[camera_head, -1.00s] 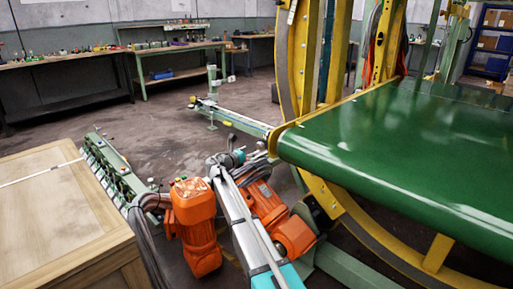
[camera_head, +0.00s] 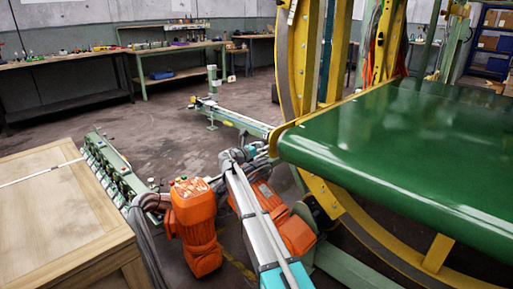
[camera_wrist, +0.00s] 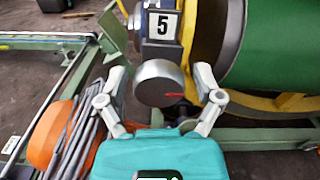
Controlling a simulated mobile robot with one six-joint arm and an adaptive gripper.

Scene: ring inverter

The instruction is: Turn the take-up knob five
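The take-up knob (camera_wrist: 158,84) is a round grey knob with a red pointer mark on its right side, seen in the wrist view. A plate with the number 5 (camera_wrist: 163,25) stands just above it. My gripper (camera_wrist: 161,80) is open, with one finger to the left of the knob and one to the right. A gap shows between each fingertip and the knob, though I cannot tell how far ahead the knob lies. In the head view my gripper (camera_head: 262,150) is small beside the end of the green belt (camera_head: 400,150), and the knob cannot be made out there.
Orange motors (camera_head: 194,215) stand close to my arm. The yellow ring frame (camera_head: 297,60) rises behind the belt end. A wooden crate (camera_head: 55,215) is at the lower left, with a green rail (camera_head: 105,165) beside it.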

